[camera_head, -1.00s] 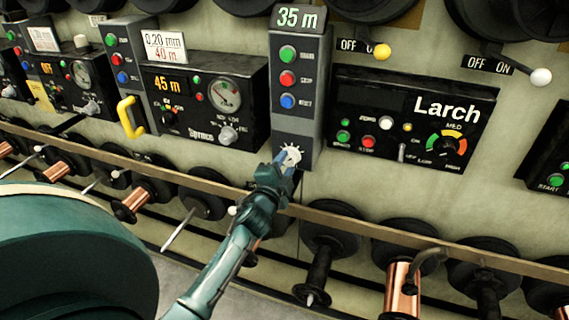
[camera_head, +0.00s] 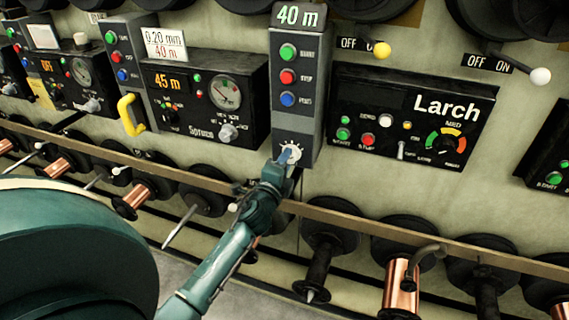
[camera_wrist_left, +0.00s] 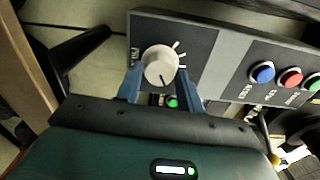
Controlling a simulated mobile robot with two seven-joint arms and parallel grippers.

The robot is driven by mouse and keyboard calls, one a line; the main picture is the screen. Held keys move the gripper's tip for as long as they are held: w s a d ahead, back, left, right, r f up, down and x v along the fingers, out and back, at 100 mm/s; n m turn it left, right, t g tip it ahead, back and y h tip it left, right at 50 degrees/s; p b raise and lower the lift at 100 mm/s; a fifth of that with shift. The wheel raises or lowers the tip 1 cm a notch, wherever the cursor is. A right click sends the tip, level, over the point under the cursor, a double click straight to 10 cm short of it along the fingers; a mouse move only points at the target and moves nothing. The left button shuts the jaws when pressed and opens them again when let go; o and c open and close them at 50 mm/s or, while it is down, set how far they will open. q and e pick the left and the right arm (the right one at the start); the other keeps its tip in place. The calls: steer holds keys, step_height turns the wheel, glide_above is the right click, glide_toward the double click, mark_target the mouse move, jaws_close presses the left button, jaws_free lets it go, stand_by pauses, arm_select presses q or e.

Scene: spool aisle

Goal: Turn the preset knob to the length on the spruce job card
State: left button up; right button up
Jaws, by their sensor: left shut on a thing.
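The preset knob (camera_head: 292,150) is a pale round knob low on the grey control post, with tick marks around it. My left gripper (camera_head: 285,158) is shut on it. The left wrist view shows the knob (camera_wrist_left: 160,64) between the two blue fingers, its dark pointer line visible. The green display (camera_head: 299,16) on top of the post reads 40 m. The job card (camera_head: 165,45) above the Spruce panel (camera_head: 205,100) reads 0.20 mm in black and 40 m in red. My right gripper is not in view.
Green, red and blue buttons (camera_head: 288,76) sit above the knob on the same post. The Larch panel (camera_head: 412,115) is to the right. A yellow handle (camera_head: 130,115) is at left. A wooden rail (camera_head: 400,242) and rows of spools run below.

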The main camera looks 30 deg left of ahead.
arm_select(q)
steer(key=shift+w+r, duration=0.1)
steer(key=shift+r, duration=0.1)
steer(key=o, duration=1)
steer(key=shift+f, duration=0.15)
steer(key=v, duration=1.3)
